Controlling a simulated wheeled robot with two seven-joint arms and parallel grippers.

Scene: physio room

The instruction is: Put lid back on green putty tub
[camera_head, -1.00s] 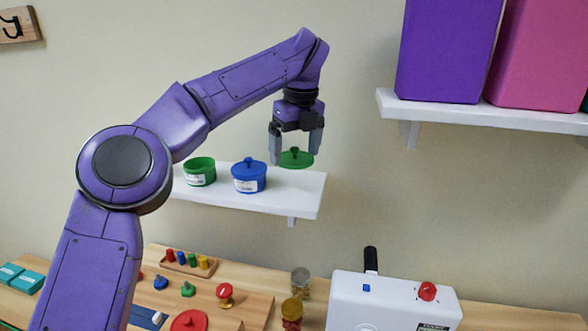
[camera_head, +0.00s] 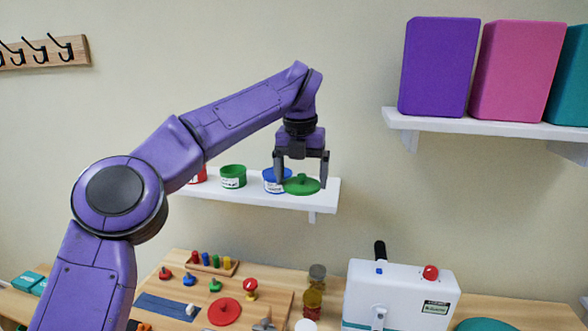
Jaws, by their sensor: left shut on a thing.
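My left gripper (camera_head: 301,178) is shut on the green lid (camera_head: 302,186), a flat round disc with a small knob. It holds the lid in front of the shelf's right part. The open green tub (camera_head: 233,177), with a white label, stands upright on the white shelf (camera_head: 318,197), to the left of the lid. The blue tub (camera_head: 271,182) is between them in the picture, partly hidden by my gripper and the lid. My right gripper is not in view.
A red tub (camera_head: 199,176) is partly hidden behind my arm at the shelf's left. Purple (camera_head: 438,68) and pink (camera_head: 517,72) boxes stand on a higher shelf at right. A wooden table below holds a peg block (camera_head: 213,263), jars and a white device (camera_head: 402,290).

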